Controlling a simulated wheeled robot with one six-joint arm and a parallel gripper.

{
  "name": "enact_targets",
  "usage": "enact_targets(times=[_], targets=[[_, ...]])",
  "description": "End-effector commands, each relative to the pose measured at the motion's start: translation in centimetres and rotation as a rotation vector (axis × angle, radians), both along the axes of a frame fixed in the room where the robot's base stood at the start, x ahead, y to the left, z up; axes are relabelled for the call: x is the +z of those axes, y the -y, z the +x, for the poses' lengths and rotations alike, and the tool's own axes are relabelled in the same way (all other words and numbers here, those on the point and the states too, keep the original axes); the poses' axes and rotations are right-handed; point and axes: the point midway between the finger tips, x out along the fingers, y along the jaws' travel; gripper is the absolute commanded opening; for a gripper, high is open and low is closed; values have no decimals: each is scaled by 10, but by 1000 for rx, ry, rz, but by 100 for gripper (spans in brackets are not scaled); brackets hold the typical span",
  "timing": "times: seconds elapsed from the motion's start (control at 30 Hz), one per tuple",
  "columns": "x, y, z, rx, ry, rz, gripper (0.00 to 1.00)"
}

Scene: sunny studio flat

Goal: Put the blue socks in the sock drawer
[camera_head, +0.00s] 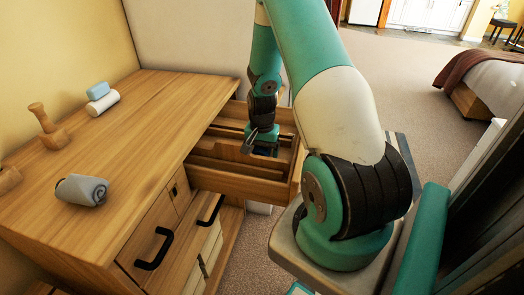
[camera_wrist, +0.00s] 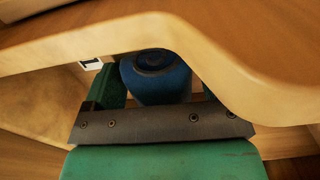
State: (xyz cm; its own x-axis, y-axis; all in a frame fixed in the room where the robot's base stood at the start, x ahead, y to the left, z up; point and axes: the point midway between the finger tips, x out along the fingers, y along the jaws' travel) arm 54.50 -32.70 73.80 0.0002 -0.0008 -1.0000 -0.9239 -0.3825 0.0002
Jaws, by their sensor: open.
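The blue socks (camera_wrist: 155,78), a dark blue roll with a spiral end, lie just in front of my gripper's grey plate in the wrist view. My gripper (camera_head: 261,143) points down inside the open top drawer (camera_head: 238,186) of the wooden dresser, and its jaws are open. In the head view a small dark blue patch shows at the gripper's tip; the rest is hidden by the gripper. I cannot tell whether the socks touch the drawer floor or a jaw. Wooden dividers run along the drawer.
On the dresser top (camera_head: 150,125) lie a grey-blue roll (camera_head: 82,190), a light blue piece (camera_head: 97,91) beside a white roll (camera_head: 103,103), and wooden objects (camera_head: 48,128). Black-handled drawers (camera_head: 155,248) are below. The drawer walls stand close around my gripper. A bed (camera_head: 485,80) is at far right.

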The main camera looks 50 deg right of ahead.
Motion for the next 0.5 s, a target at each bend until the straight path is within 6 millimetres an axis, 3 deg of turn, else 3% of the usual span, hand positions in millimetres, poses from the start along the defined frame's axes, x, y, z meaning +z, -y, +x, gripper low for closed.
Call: enact_targets(times=[0.17,0.5], targets=[[12,0,0,0,2,-1,82],[84,0,1,0,4,-3,82]])
